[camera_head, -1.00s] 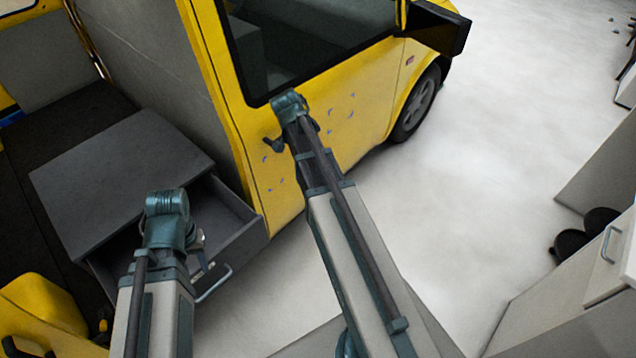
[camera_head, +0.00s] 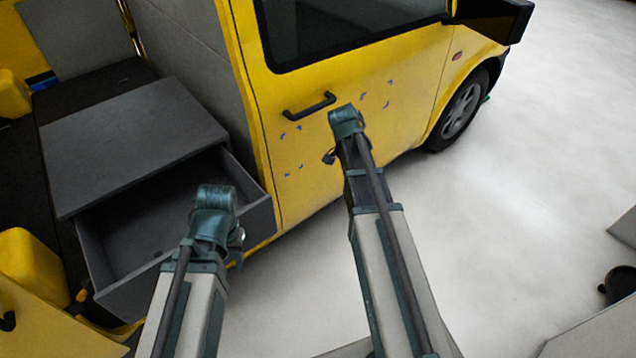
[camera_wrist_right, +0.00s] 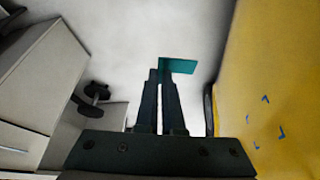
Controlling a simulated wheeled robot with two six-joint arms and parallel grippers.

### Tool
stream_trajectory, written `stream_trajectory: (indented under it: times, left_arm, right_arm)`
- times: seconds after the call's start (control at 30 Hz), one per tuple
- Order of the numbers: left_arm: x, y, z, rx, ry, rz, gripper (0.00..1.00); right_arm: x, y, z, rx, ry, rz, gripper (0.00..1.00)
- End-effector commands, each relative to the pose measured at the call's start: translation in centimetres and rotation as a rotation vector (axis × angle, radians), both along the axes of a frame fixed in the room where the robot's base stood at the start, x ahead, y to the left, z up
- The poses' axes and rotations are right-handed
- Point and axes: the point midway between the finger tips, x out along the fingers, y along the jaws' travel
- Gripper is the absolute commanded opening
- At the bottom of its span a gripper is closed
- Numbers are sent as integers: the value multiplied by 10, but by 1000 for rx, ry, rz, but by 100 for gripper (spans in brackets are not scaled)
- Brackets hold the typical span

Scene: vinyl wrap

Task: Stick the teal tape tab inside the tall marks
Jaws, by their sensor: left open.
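The teal tape tab (camera_wrist_right: 178,65) shows in the right wrist view as a flat teal piece at the fingertips of my right gripper (camera_wrist_right: 163,78), which is shut on it. In the head view my right arm reaches in front of the yellow van door (camera_head: 325,185), and the tab is not clearly visible there. Small blue corner marks on the door form a tall, narrow group (camera_head: 288,174) at lower left and a wider group (camera_head: 389,82) at upper right. Some blue marks (camera_wrist_right: 281,133) also show in the right wrist view; I cannot tell which group. My left gripper (camera_head: 238,240) is open, partly hidden behind its wrist.
An open grey drawer (camera_head: 150,215) lies beside my left arm. The van's front wheel (camera_head: 460,110) is at right. Pale floor (camera_head: 540,180) is free on the right. Grey cabinets (camera_wrist_right: 45,80) show in the right wrist view.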

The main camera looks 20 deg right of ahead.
Motion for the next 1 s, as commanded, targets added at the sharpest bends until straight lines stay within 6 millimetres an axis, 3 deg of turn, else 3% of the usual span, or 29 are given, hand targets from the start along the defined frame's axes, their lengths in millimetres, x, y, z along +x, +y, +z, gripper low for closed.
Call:
stream_trajectory:
  times: [0.03,0.13,0.3,0.5,0.67,0.83,1.0]
  left_arm:
    - [0,0,-30,0,0,-1,45]
    - [0,0,-52,0,0,-1,45]
    - [0,0,-74,1,0,-2,45]
    - [0,0,-87,1,0,-2,45]
    - [0,0,-113,1,0,-2,45]
    - [0,1,-151,2,0,-3,45]
    - [0,1,-177,3,-1,-3,45]
  right_arm:
    - [0,0,-30,0,0,0,0]
    - [0,0,-52,0,0,0,0]
    - [0,0,-74,0,0,0,0]
    - [5,9,-87,5,-20,35,0]
    - [31,50,-112,31,-126,205,0]
    - [74,112,-137,116,-360,455,0]
    - [106,150,-134,239,-615,591,0]
